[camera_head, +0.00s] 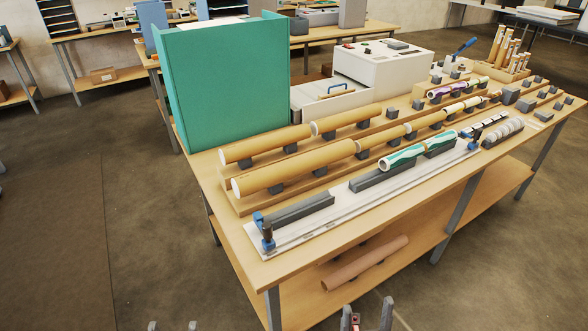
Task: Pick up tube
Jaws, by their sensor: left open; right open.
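Several tubes are in view and I cannot tell which one the task means. Tan cardboard tubes lie on grey supports in two stepped rows, such as the front one (292,167) and the back one (266,145). A green-and-white patterned tube (403,157) lies on grey blocks on the white front rail. A pinkish-brown tube (366,263) lies on the lower shelf. My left gripper (172,327) is open and empty at the bottom edge, with only its fingertips showing. My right gripper (367,317) is open and empty at the bottom, below the table's front and apart from every tube.
The wooden table (345,229) carries a teal panel box (230,85) at the back left and a white machine (380,72) behind the tubes. A wooden holder (508,70) with upright tubes stands at the far right. The floor left of the table is clear.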

